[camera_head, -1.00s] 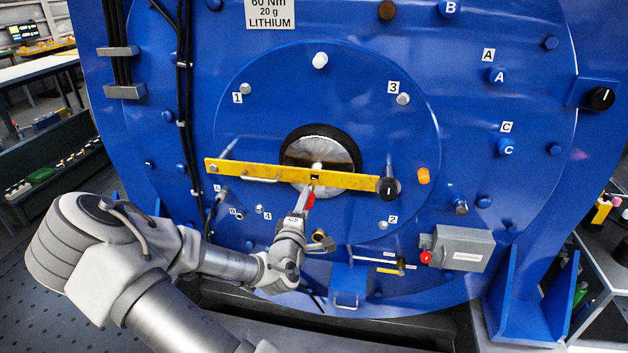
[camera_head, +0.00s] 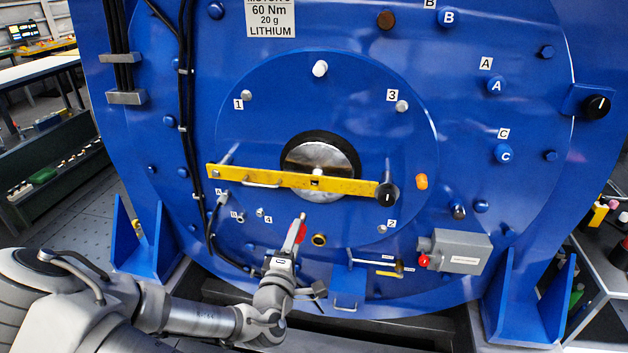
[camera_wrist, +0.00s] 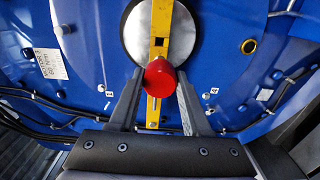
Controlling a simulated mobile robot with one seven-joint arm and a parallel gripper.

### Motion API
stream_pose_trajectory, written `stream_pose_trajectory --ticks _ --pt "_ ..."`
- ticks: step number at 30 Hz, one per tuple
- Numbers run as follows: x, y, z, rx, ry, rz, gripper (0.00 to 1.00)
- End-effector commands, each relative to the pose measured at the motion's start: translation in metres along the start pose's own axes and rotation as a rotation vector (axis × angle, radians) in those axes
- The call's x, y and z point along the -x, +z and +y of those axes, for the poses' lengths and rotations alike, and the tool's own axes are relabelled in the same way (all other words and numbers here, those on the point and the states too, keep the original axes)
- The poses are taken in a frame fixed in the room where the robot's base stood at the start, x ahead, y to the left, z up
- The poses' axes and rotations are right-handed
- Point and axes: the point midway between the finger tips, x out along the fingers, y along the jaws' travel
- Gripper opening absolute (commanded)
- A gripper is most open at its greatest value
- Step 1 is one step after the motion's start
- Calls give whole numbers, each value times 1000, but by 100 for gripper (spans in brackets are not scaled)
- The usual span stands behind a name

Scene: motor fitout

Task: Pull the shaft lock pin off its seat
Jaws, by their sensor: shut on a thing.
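The shaft lock pin, with a red head (camera_head: 301,234), is held between the fingers of my gripper (camera_head: 298,228). In the wrist view, the round red head (camera_wrist: 160,76) sits between the two dark fingers of my gripper (camera_wrist: 160,85) and hides most of the pin. In the head view, the pin is below and in front of the yellow bar (camera_head: 345,185), apart from it. The bar crosses the bright shaft face (camera_head: 315,157) and shows a small dark square opening near its middle, also visible in the wrist view (camera_wrist: 159,43).
A black knob (camera_head: 387,194) is at the bar's right end, and a handle (camera_head: 262,183) is on its left part. A grey box with a red button (camera_head: 462,251) stands lower right. Black cables (camera_head: 184,100) run down the left of the blue housing.

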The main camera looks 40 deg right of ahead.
Motion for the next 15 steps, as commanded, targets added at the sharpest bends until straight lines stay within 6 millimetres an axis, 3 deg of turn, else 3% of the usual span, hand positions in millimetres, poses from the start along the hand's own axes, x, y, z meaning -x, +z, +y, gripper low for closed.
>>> stream_pose_trajectory --ticks 15 --pt "48 0 4 2 1 3 0"
